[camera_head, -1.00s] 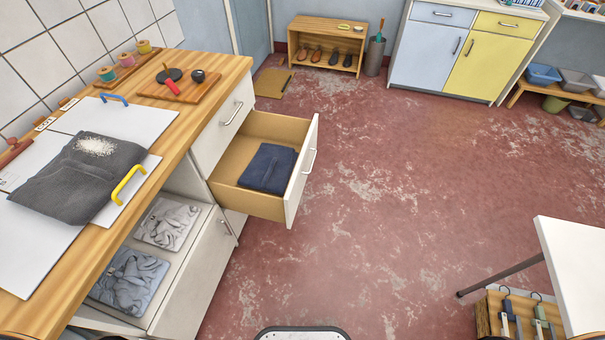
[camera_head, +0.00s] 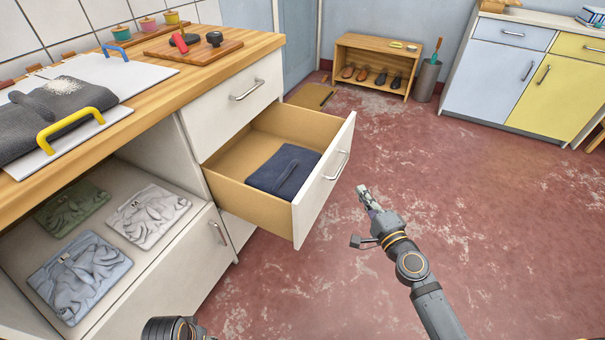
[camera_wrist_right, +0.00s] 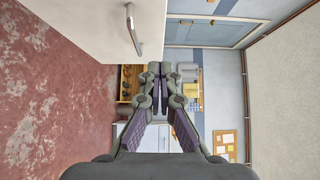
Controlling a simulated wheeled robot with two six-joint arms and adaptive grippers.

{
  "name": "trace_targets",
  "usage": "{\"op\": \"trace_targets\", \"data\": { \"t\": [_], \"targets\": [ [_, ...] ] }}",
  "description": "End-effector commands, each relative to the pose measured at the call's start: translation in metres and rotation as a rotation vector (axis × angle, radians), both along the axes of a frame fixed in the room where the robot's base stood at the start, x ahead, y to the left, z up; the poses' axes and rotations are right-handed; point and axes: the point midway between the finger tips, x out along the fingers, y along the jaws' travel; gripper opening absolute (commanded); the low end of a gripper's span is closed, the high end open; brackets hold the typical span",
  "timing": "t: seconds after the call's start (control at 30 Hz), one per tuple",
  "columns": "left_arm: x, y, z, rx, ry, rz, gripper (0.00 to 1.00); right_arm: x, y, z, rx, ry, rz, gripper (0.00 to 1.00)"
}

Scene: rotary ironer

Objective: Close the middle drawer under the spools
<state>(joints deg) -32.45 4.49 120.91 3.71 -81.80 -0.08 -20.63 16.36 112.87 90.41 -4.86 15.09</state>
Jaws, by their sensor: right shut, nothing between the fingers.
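The middle drawer (camera_head: 322,192) is pulled out from the white cabinet under the counter. It has a wooden inside, a white front and a metal bar handle (camera_head: 337,165). A folded dark blue cloth (camera_head: 284,171) lies in it. The spools (camera_head: 147,23) stand at the back of the counter. My right gripper (camera_head: 364,192) is shut and empty, just right of the drawer front and apart from it. In the right wrist view the fingertips (camera_wrist_right: 173,68) are together, and the drawer front with its handle (camera_wrist_right: 133,30) is at the upper left. My left gripper is not visible; only a piece of that arm shows at the bottom.
A closed upper drawer (camera_head: 240,99) sits above the open one. Left of it, an open shelf (camera_head: 110,222) holds several folded cloths. A shoe rack (camera_head: 345,71) stands against the far wall. The red floor right of the drawer is clear.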

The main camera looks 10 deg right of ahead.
Motion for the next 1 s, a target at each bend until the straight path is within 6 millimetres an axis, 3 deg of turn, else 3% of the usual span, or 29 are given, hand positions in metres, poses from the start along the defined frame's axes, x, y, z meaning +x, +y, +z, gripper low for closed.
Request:
{"op": "trace_targets", "data": {
  "t": [0.13, 0.27, 0.4, 0.63, 0.8, 1.0],
  "targets": [
    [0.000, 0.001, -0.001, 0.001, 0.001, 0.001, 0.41, 0.005, 0.000, 0.003, 0.001, 0.000, -0.001, 0.00],
    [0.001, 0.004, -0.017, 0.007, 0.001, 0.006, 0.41, 0.023, 0.004, 0.006, 0.001, -0.002, -0.003, 0.00],
    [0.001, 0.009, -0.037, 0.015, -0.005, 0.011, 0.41, 0.052, 0.010, 0.005, 0.001, -0.001, -0.002, 0.00],
    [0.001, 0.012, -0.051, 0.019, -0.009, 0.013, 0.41, 0.101, 0.019, 0.003, 0.000, -0.001, 0.000, 0.00],
    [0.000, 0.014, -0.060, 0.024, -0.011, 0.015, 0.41, 0.114, 0.042, 0.002, 0.000, 0.001, 0.000, 0.00],
    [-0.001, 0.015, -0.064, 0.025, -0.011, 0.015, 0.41, 0.121, 0.052, 0.001, -0.002, 0.002, 0.000, 0.00]
  ]
}}
